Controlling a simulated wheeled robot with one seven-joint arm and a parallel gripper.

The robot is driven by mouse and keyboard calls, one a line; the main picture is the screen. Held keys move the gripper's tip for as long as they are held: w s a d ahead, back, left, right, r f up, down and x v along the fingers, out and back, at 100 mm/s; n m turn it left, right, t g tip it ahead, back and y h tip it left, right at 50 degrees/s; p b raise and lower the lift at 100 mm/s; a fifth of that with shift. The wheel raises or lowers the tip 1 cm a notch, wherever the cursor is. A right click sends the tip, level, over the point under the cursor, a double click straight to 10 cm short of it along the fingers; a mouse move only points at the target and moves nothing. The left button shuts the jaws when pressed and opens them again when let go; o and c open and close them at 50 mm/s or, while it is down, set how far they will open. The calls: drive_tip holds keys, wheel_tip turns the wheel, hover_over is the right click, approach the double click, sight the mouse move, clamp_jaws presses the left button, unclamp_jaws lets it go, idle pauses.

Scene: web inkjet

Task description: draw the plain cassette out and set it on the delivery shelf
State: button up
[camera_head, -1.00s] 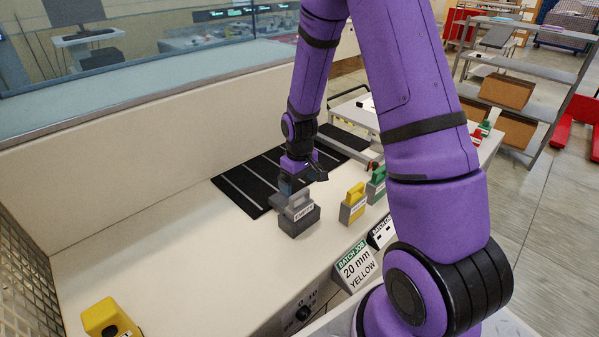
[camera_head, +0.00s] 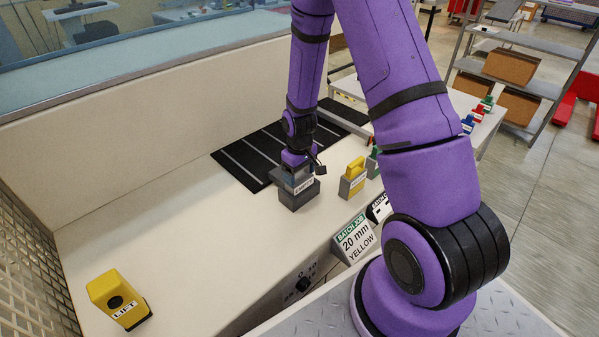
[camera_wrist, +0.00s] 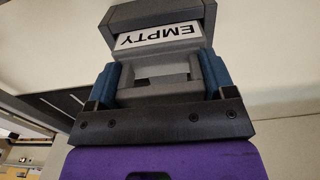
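A grey cassette (camera_head: 298,196) with a white EMPTY label stands on the pale bench, in front of a black striped mat (camera_head: 252,160). In the wrist view its body (camera_wrist: 160,14) and looped handle (camera_wrist: 160,88) fill the middle. My gripper (camera_head: 296,170) is down over its top, and the blue finger pads in the wrist view (camera_wrist: 162,82) stand at either end of the handle. They look very close to it, but I cannot tell whether they press on it. A yellow-and-grey cassette (camera_head: 353,178) stands just right. I cannot tell which surface is the delivery shelf.
A yellow block (camera_head: 118,299) marked LIFT is at the front left. A sign (camera_head: 355,241) reads BATCH JOB, 20 mm, YELLOW. A second table with small coloured items (camera_head: 468,124) and a rack with boxes (camera_head: 510,65) are at the right.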

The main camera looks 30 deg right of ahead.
drive_tip(key=c, duration=0.3)
drive_tip(key=shift+r, duration=3.45)
drive_tip(key=shift+c, duration=0.2)
drive_tip(key=shift+r, duration=0.1)
